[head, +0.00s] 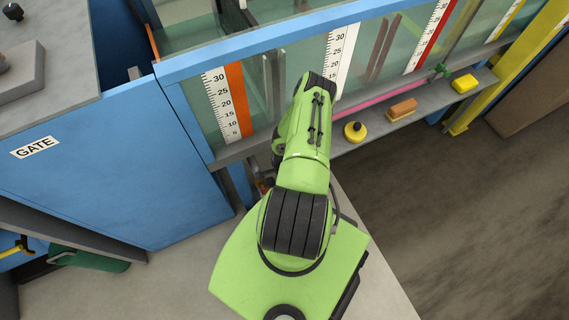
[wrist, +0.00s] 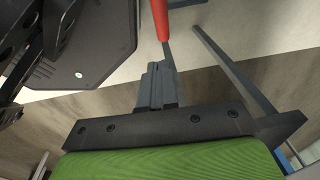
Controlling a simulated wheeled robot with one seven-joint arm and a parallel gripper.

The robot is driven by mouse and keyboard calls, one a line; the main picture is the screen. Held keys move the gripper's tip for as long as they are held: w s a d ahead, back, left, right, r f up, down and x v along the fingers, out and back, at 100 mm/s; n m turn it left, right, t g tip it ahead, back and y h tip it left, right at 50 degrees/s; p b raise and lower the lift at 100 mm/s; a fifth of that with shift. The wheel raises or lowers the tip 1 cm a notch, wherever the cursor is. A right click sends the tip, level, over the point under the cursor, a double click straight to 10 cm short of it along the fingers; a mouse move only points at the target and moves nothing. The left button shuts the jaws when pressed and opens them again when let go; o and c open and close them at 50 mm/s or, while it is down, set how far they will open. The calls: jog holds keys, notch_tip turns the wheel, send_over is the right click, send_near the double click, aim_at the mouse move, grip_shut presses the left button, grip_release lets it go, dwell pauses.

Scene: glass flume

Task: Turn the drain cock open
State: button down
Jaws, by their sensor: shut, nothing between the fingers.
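My gripper (wrist: 157,72) is shut and empty in the wrist view, its two grey fingers together. Just past the fingertips is a red handle (wrist: 161,18) on a flat grey metal stem; it looks like the lever of the drain cock, though the cock's body is not clear. I cannot tell whether the fingers touch the stem. In the head view my own green arm hides the gripper; a small red-orange patch (head: 263,187) shows beside the arm, low by the flume's frame.
The glass flume with its blue rail (head: 270,45) and scales runs behind my arm. A ledge holds a yellow round item (head: 355,132), an orange block (head: 402,109) and a yellow block (head: 464,84). A blue GATE cabinet (head: 110,165) stands left, a green bucket (head: 88,260) below it.

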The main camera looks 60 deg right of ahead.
jog(key=f, duration=0.2)
jog(key=w+f+b, duration=0.1)
jog(key=f, duration=0.1)
jog(key=a+f+b, duration=0.1)
jog(key=f, duration=0.1)
jog(key=shift+w+f, duration=0.1)
jog(key=shift+w, duration=0.3)
